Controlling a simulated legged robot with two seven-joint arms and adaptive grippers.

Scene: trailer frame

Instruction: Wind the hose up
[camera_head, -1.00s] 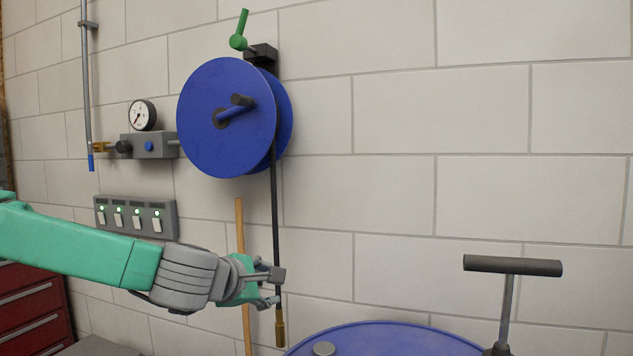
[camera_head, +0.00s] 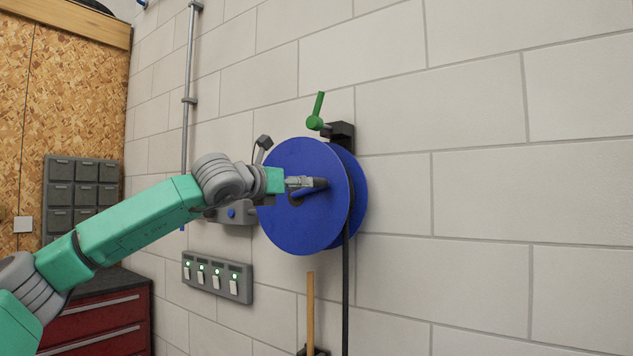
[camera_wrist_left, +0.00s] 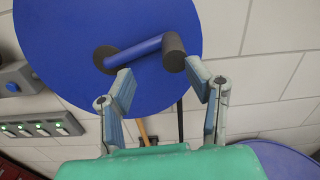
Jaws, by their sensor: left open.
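The blue hose reel (camera_head: 290,225) is mounted on the wall, and its disc also fills the upper part of the left wrist view (camera_wrist_left: 60,45). A crank with a blue arm and a dark knob (camera_wrist_left: 173,53) sticks out from its face. The black hose (camera_head: 345,300) hangs straight down from the reel; its lower end is out of the head view. My left gripper (camera_head: 318,184) is in front of the reel at the crank. In the left wrist view its fingers (camera_wrist_left: 162,78) are apart, with the knob just beyond and between their tips. My right gripper is not in view.
A green lever (camera_head: 317,112) sits on a dark bracket above the reel. A grey switch panel (camera_head: 217,277) and a wooden handle (camera_head: 310,305) are below. A red drawer cabinet (camera_head: 95,325) stands at left. The wall at right is clear.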

